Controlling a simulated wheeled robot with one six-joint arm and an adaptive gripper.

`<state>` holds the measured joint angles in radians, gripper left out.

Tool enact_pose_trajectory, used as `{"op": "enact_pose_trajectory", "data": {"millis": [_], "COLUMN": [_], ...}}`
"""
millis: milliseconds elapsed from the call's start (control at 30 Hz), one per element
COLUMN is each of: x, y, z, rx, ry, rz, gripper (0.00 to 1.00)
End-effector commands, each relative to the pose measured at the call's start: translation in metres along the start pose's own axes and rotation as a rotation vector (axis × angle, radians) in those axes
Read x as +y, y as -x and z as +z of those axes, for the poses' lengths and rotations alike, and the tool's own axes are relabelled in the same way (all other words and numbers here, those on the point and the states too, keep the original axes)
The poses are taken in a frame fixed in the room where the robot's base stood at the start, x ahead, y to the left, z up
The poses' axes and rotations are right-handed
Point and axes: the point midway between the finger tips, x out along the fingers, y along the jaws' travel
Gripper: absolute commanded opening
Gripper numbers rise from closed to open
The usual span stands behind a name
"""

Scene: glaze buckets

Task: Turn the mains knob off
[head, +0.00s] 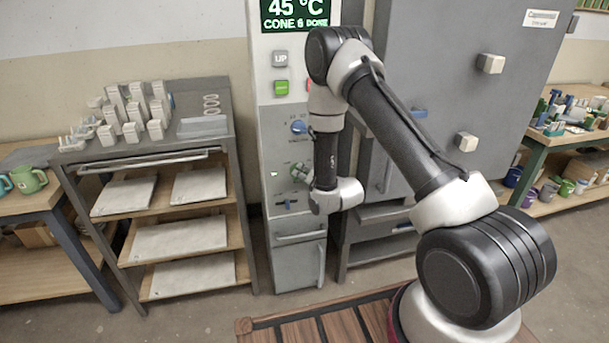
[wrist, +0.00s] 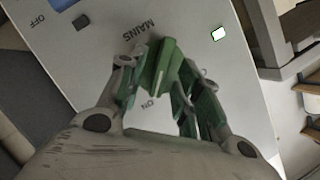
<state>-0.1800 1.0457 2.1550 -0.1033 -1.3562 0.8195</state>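The mains knob (wrist: 165,62) is a green bar-shaped knob on the pale panel, under the word MAINS in the wrist view. A pale mark on it lies at the end towards the word ON. My gripper (wrist: 160,85) has its fingers on either side of the knob. The left finger is close against the knob, and a gap seems to show at the right finger; contact is unclear. In the head view my gripper (head: 301,174) is at the kiln's control column, and its fingers mostly hide the knob.
A blue knob (head: 298,127) sits above on the control column (head: 268,150), with UP (head: 280,59) and green (head: 281,88) buttons higher. A small lit indicator (head: 274,174) is left of my gripper. A shelf rack (head: 230,140) stands left, the grey kiln (head: 455,60) right.

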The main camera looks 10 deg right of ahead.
Motion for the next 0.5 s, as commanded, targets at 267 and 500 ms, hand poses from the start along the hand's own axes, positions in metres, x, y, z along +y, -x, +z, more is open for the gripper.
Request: {"op": "enact_pose_trajectory", "data": {"millis": [267, 500], "x": [0.0, 0.0001], "y": [0.0001, 0.0002], "z": [0.0002, 0.0002], "rx": [0.0, -0.001], "ry": [0.001, 0.001], "rz": [0.0, 0.001], "gripper": [0.16, 0.0]}}
